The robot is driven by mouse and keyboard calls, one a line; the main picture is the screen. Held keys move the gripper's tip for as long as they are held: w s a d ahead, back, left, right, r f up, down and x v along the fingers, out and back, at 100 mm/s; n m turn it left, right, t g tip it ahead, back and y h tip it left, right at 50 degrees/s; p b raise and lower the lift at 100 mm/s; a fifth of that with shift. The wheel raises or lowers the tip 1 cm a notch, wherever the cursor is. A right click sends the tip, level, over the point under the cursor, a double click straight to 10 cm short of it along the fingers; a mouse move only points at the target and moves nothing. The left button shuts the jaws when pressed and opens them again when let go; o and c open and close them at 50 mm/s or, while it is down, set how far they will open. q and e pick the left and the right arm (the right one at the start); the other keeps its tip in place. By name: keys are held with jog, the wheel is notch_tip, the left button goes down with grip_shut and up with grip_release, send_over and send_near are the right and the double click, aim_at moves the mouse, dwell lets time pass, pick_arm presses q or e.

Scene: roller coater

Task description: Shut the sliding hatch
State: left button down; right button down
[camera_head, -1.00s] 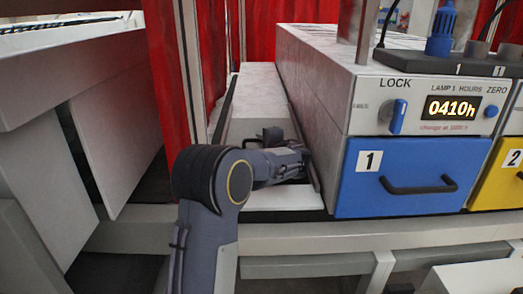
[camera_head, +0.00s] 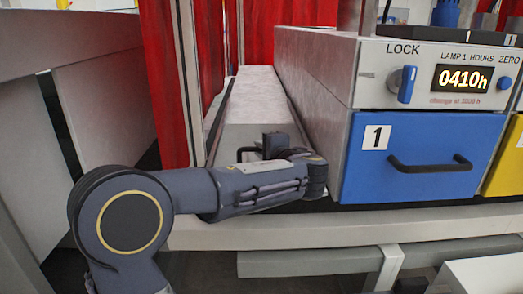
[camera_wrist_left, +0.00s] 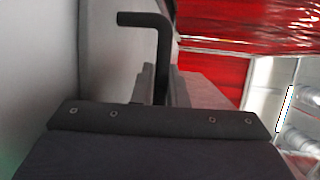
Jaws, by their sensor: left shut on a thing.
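The sliding hatch (camera_head: 254,98) looks to be the long, pale grey panel between the red curtain and the lamp unit. Its black bent handle (camera_head: 249,153) is at its near end; the handle also shows upright in the left wrist view (camera_wrist_left: 150,19). My left gripper (camera_head: 274,144) is at the handle, mostly hidden behind my own arm in the head view. In the left wrist view its fingers (camera_wrist_left: 161,88) are closed on either side of the handle's lower part. How far the hatch stands open cannot be told. My right gripper is out of view.
The lamp unit with a blue drawer (camera_head: 421,158), LOCK knob (camera_head: 407,84) and lit display (camera_head: 462,78) stands close to the right of the hatch. Red curtains (camera_head: 165,90) hang at the left and behind. A pale frame beam (camera_head: 420,222) runs along the front.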

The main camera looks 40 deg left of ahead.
pick_arm(q)
jog(key=shift+d+f, duration=0.1)
jog(key=shift+f, duration=0.15)
jog(key=c, duration=1.5)
grip_release()
jog(key=shift+s+r, duration=0.15)
jog(key=shift+o, duration=0.2)
jog(key=v, duration=0.8)
